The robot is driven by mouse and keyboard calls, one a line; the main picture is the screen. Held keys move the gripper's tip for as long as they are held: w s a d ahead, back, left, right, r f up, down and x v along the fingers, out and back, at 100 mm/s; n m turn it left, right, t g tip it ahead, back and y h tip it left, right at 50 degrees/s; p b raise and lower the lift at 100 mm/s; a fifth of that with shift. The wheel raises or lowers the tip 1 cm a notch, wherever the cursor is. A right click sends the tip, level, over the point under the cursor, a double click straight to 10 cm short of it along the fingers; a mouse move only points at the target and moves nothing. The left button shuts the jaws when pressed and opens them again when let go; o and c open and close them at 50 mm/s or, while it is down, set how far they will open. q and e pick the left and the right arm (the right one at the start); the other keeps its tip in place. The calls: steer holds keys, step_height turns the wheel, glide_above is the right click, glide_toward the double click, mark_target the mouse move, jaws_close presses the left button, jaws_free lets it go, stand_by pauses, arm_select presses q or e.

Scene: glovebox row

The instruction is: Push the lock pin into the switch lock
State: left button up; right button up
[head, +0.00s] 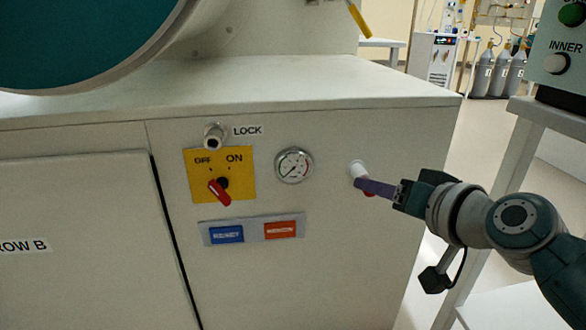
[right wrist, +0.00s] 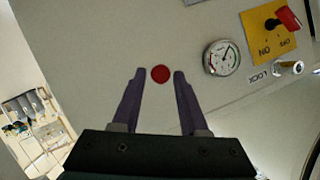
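The lock pin shows as a round red head (right wrist: 160,73) in the right wrist view; in the head view it is mostly hidden behind my fingers, beside a white holder (head: 356,168) on the cabinet front. My right gripper (head: 360,185) points at it from the right. In the right wrist view the purple fingers (right wrist: 159,74) are open, one on each side of the red head, with gaps showing. The switch lock is a metal sleeve (head: 214,136) beside the LOCK label, above a yellow OFF/ON plate (head: 244,190) with a red switch handle (head: 219,192). My left gripper is out of view.
A round gauge (head: 293,165) sits between the switch plate and the pin. Blue (head: 227,234) and orange (head: 280,229) buttons lie below. A grey-green box marked INNER (head: 556,45) stands on a white frame at right.

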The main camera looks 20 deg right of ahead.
jaws_close()
stand_by(0.6)
